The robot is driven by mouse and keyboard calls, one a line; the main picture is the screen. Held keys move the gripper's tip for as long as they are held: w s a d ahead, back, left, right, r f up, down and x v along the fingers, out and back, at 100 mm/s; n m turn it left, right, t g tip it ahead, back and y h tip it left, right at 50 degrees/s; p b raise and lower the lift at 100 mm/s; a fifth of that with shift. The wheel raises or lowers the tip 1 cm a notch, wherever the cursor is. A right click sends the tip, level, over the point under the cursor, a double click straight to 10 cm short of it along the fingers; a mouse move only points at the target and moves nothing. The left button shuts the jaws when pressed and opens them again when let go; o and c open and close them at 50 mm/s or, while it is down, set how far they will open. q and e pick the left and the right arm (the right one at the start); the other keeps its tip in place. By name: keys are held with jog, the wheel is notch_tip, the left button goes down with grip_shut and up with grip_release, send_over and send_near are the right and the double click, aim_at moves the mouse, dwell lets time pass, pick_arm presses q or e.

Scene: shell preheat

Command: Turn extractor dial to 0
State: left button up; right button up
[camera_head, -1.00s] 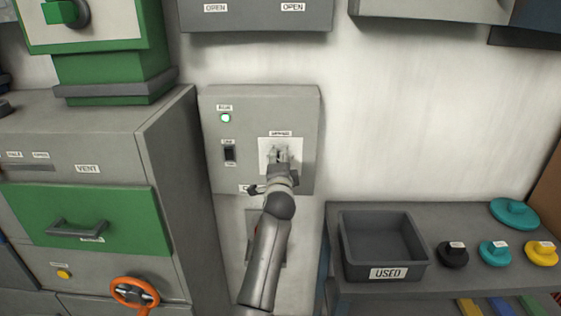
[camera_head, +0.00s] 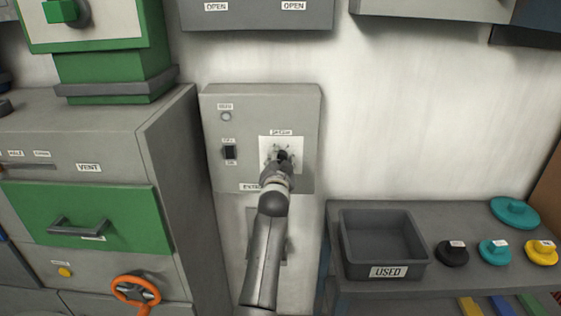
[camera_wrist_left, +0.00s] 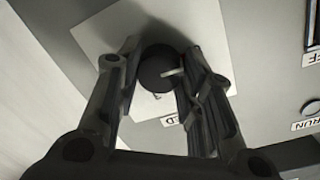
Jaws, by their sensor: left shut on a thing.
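The extractor panel (camera_head: 222,177) is a grey box on the wall in the head view. Its dial (camera_wrist_left: 160,66) is a dark round knob with a pale pointer mark, on a white plate (camera_head: 268,142). My left gripper (camera_head: 283,157) is at the dial, its two fingers either side of the knob and shut on it. In the left wrist view the fingers (camera_wrist_left: 165,70) flank the knob. The plate's markings are mostly hidden, so I cannot read the dial's setting. The RUN lamp (camera_head: 226,116) looks grey and unlit. My right gripper is not in view.
A dark rocker switch (camera_head: 230,152) sits left of the dial on the panel. A grey cabinet with a green drawer (camera_head: 85,222) stands left. A USED bin (camera_head: 385,245) and several coloured knobs stand on a shelf at right.

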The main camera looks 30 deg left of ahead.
pick_arm(q)
jog(key=shift+f+n, duration=0.15)
jog(key=shift+n, duration=0.15)
jog(key=o, duration=1)
jog(key=shift+o, duration=0.2)
jog(key=v, duration=0.7)
jog(key=shift+s, duration=0.25)
jog(key=shift+d, duration=0.1)
